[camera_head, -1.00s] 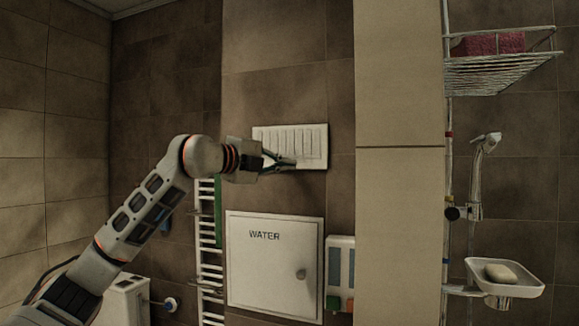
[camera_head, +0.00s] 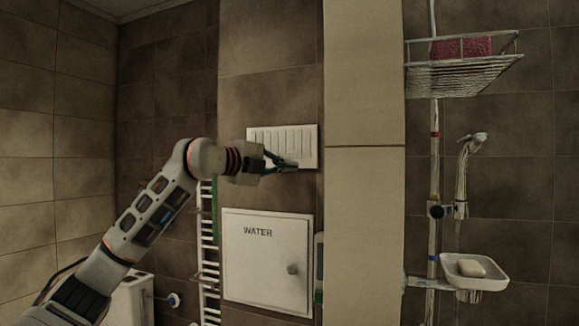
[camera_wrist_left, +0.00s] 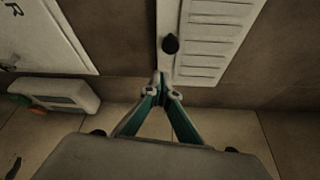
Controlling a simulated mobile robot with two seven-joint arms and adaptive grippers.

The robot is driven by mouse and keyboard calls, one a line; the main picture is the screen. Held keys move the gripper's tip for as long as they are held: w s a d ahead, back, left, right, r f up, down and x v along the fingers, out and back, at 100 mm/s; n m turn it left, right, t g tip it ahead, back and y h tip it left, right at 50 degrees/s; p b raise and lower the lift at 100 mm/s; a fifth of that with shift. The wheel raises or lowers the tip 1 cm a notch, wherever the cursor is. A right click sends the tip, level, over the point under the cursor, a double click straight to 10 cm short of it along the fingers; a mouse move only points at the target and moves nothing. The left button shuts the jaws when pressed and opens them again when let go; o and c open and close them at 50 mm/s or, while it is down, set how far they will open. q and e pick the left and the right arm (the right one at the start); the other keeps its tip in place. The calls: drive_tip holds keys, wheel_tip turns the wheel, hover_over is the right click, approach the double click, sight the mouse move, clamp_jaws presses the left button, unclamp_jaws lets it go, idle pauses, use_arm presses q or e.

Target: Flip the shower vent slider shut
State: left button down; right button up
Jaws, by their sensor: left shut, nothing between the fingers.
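The white shower vent (camera_head: 300,134) with upright slats is on the brown tiled wall in the head view. In the left wrist view the vent (camera_wrist_left: 205,62) fills the upper right, and a small black slider knob (camera_wrist_left: 170,44) stands out on its frame strip. My left gripper (camera_head: 289,165) is shut and empty in front of the vent's lower part. In the left wrist view the shut fingertips (camera_wrist_left: 165,87) show at the vent's edge, just below the knob and apart from it in the picture. I cannot tell whether they touch the frame. My right gripper is not in view.
A white WATER door (camera_head: 266,262) is below the vent. A white towel radiator (camera_head: 208,250) is at its left. A beige pillar (camera_head: 364,200) stands out at the right. Beyond it are a wire basket (camera_head: 463,77), hand shower (camera_head: 465,160) and soap dish (camera_head: 488,272).

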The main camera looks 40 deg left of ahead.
use_arm(q)
drive_tip(key=shift+d, duration=0.25)
drive_tip(key=b+v, duration=0.2)
drive_tip(key=v, duration=0.7)
drive_tip(key=shift+s, duration=0.45)
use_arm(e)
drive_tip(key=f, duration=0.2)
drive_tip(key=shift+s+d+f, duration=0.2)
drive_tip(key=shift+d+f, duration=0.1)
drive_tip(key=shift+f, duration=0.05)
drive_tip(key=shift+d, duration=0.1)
use_arm(q)
drive_tip(key=shift+f, duration=0.1)
